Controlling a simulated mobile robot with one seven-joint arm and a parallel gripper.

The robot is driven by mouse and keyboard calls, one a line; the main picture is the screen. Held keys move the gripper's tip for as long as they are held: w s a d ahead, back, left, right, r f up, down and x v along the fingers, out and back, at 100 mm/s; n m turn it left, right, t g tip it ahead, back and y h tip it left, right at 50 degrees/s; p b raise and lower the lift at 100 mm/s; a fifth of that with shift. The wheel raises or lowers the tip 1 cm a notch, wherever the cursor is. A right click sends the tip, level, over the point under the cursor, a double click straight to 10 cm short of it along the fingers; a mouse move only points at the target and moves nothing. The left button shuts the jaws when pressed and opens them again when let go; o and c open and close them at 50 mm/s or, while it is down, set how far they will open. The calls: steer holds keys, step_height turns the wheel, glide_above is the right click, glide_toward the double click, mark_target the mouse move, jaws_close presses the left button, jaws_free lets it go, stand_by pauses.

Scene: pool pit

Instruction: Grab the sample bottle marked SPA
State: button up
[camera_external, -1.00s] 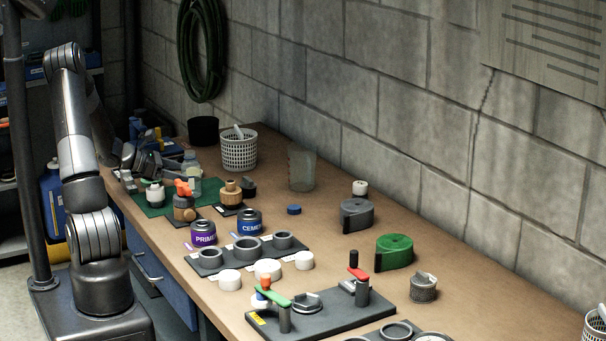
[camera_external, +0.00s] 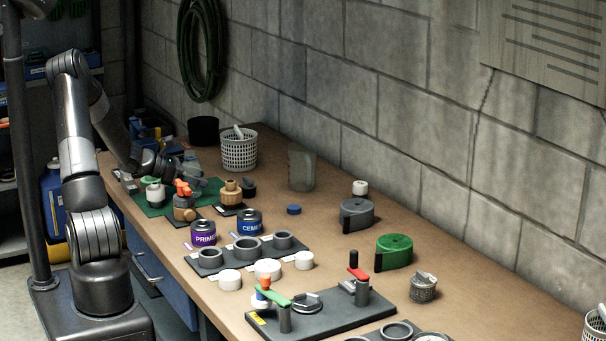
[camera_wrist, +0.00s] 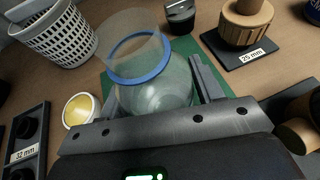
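A clear bottle with a blue ring (camera_wrist: 140,60) stands between the fingers of my gripper (camera_wrist: 158,92) in the wrist view. The fingers are apart, one on each side of the bottle; whether they touch it is not clear. No SPA marking is readable on it. In the external view my gripper (camera_external: 180,168) is low over the green mat (camera_external: 152,208) at the far left of the bench. The bottle (camera_external: 190,159) is largely hidden there behind my gripper.
A white basket (camera_external: 239,152) stands behind the mat. In the wrist view, a yellow-topped round piece (camera_wrist: 80,110) is left of the bottle, and a wooden-looking fitting (camera_wrist: 245,22) on a 25 mm base is to the right. A valve with an orange handle (camera_external: 184,200) stands in front.

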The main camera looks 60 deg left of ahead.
mark_target(197, 163)
steer(key=c, duration=0.8)
steer(key=shift+o, duration=0.2)
steer(key=shift+r, duration=0.15)
steer(key=shift+r, duration=1)
step_height(197, 163, up, 2)
steer(key=w+d+r, duration=0.1)
steer(key=d+r, duration=0.5)
steer(key=d, duration=0.5)
steer(key=shift+w+d+r, duration=0.25)
steer(key=shift+w+r, duration=0.1)
steer(key=shift+w, duration=0.05)
